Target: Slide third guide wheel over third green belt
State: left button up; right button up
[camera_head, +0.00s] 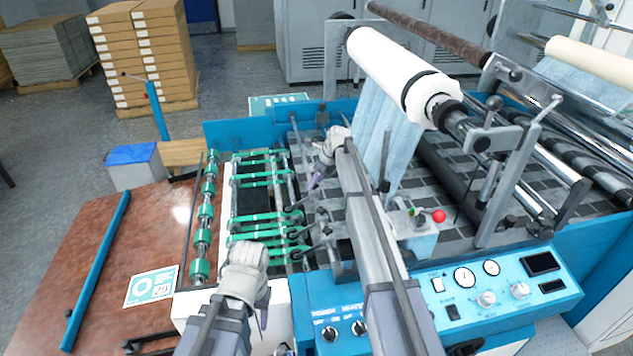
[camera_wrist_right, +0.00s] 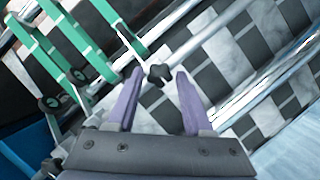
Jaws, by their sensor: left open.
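Several green belts run across the feeder in the camera_head view; one is the green belt (camera_head: 262,217) near its middle. Small dark guide wheels on thin arms stand at the belts' right ends, one being the guide wheel (camera_head: 294,233). Which belt and wheel are third I cannot tell. My right gripper (camera_head: 315,182) is over the right side of the belts, pointing down-left. In the right wrist view its purple fingers (camera_wrist_right: 160,75) are apart, with a black knob (camera_wrist_right: 159,75) between their tips and gaps at both sides. My left gripper (camera_head: 262,316) is open and empty at the front, below the belts.
A blue control panel (camera_head: 450,295) with dials lies at front right. A white film roll (camera_head: 400,75) hangs above the checkered conveyor (camera_head: 465,195). A brown table (camera_head: 110,255) extends left, carrying a blue bar (camera_head: 97,265). Metal rods run beside the belts.

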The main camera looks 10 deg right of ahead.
jog(key=shift+o, duration=1)
jog(key=p+v, duration=0.7)
jog(key=v, duration=0.1)
jog(key=shift+f, duration=0.1)
